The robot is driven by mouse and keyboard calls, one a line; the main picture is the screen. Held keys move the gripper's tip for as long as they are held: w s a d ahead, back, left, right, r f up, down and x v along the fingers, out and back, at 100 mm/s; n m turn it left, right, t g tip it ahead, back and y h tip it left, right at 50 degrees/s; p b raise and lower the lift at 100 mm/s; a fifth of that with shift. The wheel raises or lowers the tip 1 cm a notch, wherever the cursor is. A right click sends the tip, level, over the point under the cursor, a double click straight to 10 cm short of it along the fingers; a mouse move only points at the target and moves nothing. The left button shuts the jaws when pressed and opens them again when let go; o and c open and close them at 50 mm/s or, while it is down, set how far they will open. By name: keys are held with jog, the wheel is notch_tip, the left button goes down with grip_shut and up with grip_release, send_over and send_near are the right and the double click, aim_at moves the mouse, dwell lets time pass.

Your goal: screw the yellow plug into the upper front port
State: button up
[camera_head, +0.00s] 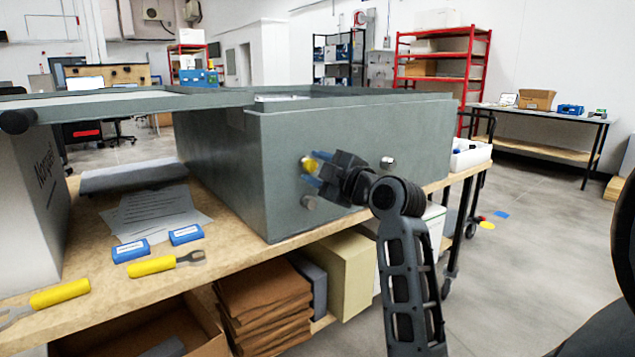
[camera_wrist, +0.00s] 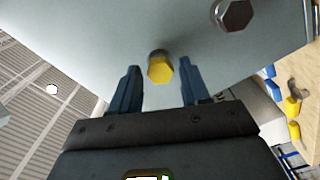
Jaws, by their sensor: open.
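The yellow plug (camera_head: 310,165) sits at the upper left fitting on the front face of the grey analyser housing (camera_head: 350,130). In the wrist view its yellow hexagonal head (camera_wrist: 159,70) points toward me, with a dark metallic collar behind it against the panel. How deep it sits cannot be told. My gripper (camera_head: 316,176) is open in front of the panel. In the wrist view its two blue fingers (camera_wrist: 160,84) stand apart on either side of the plug head, with visible gaps. The port opening itself is hidden behind the plug.
A silver fitting (camera_head: 387,162) is to the right on the same face, and another (camera_head: 309,202) is below the plug. The workbench (camera_head: 100,285) holds yellow-handled tools (camera_head: 152,266), blue boxes (camera_head: 131,250) and papers. A white bin (camera_head: 468,157) stands at the bench's right end.

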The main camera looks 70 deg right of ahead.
jog(key=n+b, duration=0.2)
jog(key=n, duration=0.2)
jog(key=shift+f, duration=0.2)
jog(key=shift+r+n, duration=0.2)
jog(key=shift+n, duration=0.7)
